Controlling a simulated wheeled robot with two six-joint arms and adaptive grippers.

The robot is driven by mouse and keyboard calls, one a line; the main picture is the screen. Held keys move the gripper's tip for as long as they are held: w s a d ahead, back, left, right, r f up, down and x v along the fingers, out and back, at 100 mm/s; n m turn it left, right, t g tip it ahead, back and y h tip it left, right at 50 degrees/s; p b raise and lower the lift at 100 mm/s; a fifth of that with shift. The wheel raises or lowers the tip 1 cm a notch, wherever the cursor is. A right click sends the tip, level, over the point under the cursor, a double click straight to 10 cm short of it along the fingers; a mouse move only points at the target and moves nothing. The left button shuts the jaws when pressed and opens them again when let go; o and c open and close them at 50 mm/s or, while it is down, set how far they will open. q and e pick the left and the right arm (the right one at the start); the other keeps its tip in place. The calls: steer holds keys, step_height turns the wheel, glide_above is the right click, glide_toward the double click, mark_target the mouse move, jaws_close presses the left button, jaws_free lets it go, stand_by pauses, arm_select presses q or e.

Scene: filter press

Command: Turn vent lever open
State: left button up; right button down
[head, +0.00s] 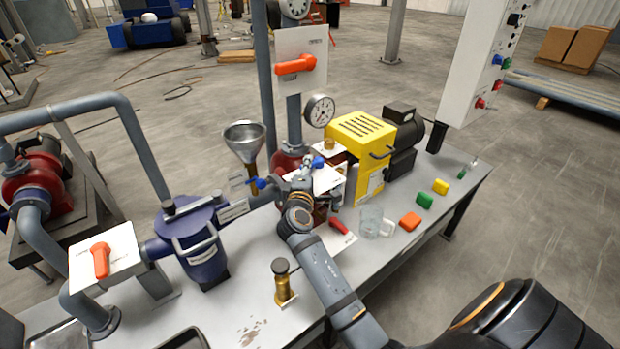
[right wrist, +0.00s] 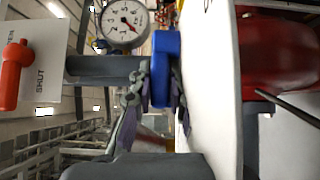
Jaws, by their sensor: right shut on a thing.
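My right gripper (head: 308,168) reaches over the bench to the red pump housing below the pressure gauge. In the right wrist view its fingers (right wrist: 160,100) are shut on a blue lever (right wrist: 166,55), one finger on each side. The lever stands edge-on beside a white plate (right wrist: 212,90), so its exact angle is hard to tell. In the head view a small part of the blue lever (head: 318,162) shows at the fingertips. No vent label is readable on it. My left gripper is in neither view.
A funnel (head: 244,142) and a second blue handle (head: 258,183) stand just left of the gripper. The gauge (head: 320,110) and yellow guard (head: 358,136) are close behind and right.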

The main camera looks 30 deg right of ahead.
stand_by(0.3)
steer(key=c, duration=1.3)
jaws_free()
